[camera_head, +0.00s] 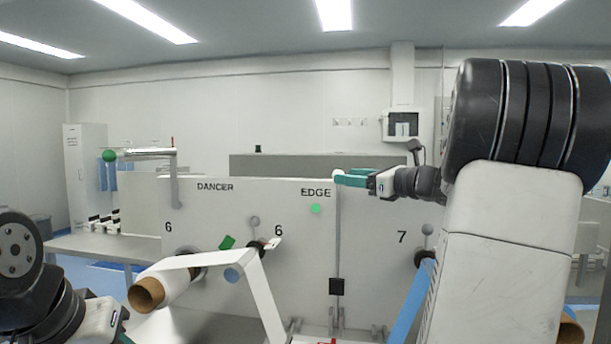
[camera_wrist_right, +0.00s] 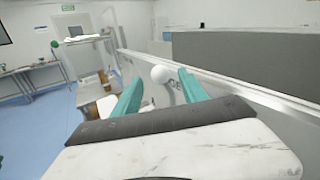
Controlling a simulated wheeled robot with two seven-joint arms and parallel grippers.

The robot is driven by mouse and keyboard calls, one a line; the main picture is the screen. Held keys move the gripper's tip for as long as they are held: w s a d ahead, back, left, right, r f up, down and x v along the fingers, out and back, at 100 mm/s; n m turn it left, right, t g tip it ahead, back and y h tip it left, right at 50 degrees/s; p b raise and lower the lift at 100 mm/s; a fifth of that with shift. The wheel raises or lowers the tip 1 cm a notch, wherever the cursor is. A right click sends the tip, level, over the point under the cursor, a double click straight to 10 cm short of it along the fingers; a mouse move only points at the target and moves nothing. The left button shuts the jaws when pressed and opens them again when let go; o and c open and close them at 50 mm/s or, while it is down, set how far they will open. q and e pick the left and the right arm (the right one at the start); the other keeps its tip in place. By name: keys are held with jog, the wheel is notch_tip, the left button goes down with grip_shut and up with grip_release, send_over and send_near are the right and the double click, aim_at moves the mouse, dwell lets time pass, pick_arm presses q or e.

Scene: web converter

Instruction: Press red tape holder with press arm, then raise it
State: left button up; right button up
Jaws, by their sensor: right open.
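My right gripper (camera_head: 352,179) is open at the top edge of the white machine panel, right of the word EDGE. A white ball knob (camera_head: 338,175) is at its fingertips. In the right wrist view the knob (camera_wrist_right: 160,74) lies between the two open teal fingers (camera_wrist_right: 160,82); I cannot tell if they touch it. Below the knob a grey vertical bar (camera_head: 337,235), apparently the press arm, runs down the panel to a black block (camera_head: 336,286). A small red piece (camera_head: 333,341), perhaps the tape holder, shows below, mostly cut off. My left gripper (camera_head: 104,322) is low at the left, its fingers unclear.
A white web runs from a roll with a brown core (camera_head: 148,294) over rollers. A blue web (camera_head: 410,305) hangs at the right. A silver bar with a green knob (camera_head: 109,155) stands at the left. A grey block (camera_wrist_right: 240,62) lies behind the panel. My right arm covers the right side.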

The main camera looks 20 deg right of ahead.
jog(key=x, duration=0.7)
jog(key=shift+w+a, duration=0.15)
jog(key=shift+w, duration=0.1)
jog(key=shift+c, duration=0.4)
grip_shut()
dwell(0.8)
